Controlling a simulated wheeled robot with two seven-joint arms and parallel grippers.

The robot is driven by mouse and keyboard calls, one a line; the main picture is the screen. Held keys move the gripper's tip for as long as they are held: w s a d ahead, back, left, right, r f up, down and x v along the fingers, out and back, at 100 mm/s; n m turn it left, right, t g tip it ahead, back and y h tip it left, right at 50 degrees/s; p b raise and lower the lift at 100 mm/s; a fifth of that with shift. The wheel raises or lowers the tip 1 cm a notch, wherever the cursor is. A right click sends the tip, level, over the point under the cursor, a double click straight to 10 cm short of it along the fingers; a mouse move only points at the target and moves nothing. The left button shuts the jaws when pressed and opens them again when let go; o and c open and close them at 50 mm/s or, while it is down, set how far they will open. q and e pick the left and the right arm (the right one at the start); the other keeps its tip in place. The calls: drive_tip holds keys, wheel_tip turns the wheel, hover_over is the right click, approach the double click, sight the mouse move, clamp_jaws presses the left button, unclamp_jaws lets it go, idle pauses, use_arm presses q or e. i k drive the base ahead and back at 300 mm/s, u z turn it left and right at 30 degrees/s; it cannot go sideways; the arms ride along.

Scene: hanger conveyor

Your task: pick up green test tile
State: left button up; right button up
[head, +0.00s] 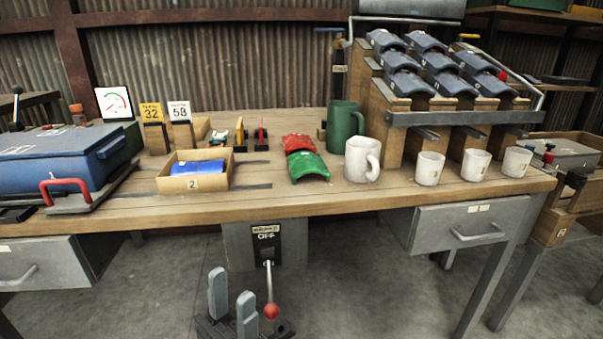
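The green test tile (309,166), a curved piece, lies on the wooden workbench (270,205) near its middle. A red tile (298,143) lies directly behind it, and the two look to be touching or nearly so. My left gripper (232,292) is at the bottom of the head view, below and in front of the bench edge. Its two grey fingers stand apart with nothing between them. It is well away from the green tile. My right gripper is not in view.
A green mug (343,125) and a white mug (362,160) stand right of the tiles. A shallow box (163,184) with a blue item stands left. A rack of dark tiles (460,118) is at the right. A red-knobbed lever (270,290) hangs below the bench edge.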

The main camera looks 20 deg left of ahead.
sight(302, 163)
drive_tip(key=k, duration=1.15)
drive_tip(key=z, duration=0.5)
drive_tip(key=i, duration=0.6)
drive_tip(key=z, duration=0.7)
drive_tip(key=i, duration=0.85)
drive_tip(key=u, duration=0.8)
drive_tip(key=i, duration=0.75)
drive_tip(key=u, duration=0.75)
